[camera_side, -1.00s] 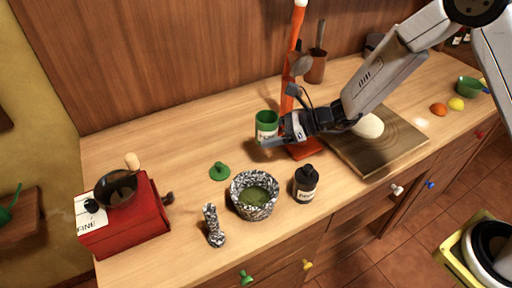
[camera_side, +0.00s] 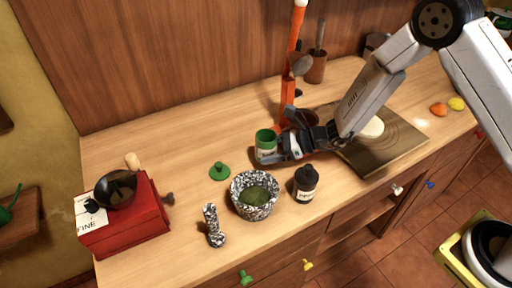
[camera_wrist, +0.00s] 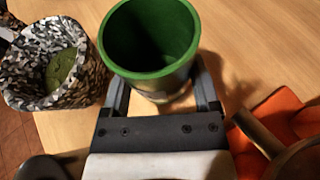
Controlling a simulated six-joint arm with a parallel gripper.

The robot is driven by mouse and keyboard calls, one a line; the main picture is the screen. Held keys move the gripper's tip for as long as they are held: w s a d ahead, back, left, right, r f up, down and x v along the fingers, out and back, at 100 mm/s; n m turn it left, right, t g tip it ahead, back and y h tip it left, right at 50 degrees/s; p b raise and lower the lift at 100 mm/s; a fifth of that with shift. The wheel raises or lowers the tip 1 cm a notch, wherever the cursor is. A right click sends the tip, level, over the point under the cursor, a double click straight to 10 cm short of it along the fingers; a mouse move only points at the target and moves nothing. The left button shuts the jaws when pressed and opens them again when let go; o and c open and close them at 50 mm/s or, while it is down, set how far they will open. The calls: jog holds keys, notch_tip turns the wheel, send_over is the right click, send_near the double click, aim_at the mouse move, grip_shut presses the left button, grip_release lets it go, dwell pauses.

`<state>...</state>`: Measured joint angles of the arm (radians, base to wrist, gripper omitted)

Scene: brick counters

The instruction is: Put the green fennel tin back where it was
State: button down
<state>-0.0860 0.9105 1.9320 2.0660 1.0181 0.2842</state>
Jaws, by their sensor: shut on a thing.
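The green fennel tin (camera_side: 266,146) is upright, with its lid off and a pale label on its side. My gripper (camera_side: 279,153) is shut on it from the right, at or just above the counter; I cannot tell whether its base touches. In the wrist view the tin (camera_wrist: 150,42) stands between my two fingers (camera_wrist: 160,90), and its open green inside looks empty. A green knobbed lid (camera_side: 219,171) lies on the counter to the left of the tin. Its label text is too small to read.
A speckled mortar (camera_side: 254,196) with green powder stands in front of the tin, its pestle (camera_side: 213,226) to the left. A dark bottle (camera_side: 305,184) is at right. A red grinder (camera_side: 131,221) sits far left.

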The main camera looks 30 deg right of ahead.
aim_at(269, 167)
jog(key=shift+f, duration=1.8)
jog(key=shift+f, duration=0.2)
grip_release()
jog(key=shift+v, duration=3.9)
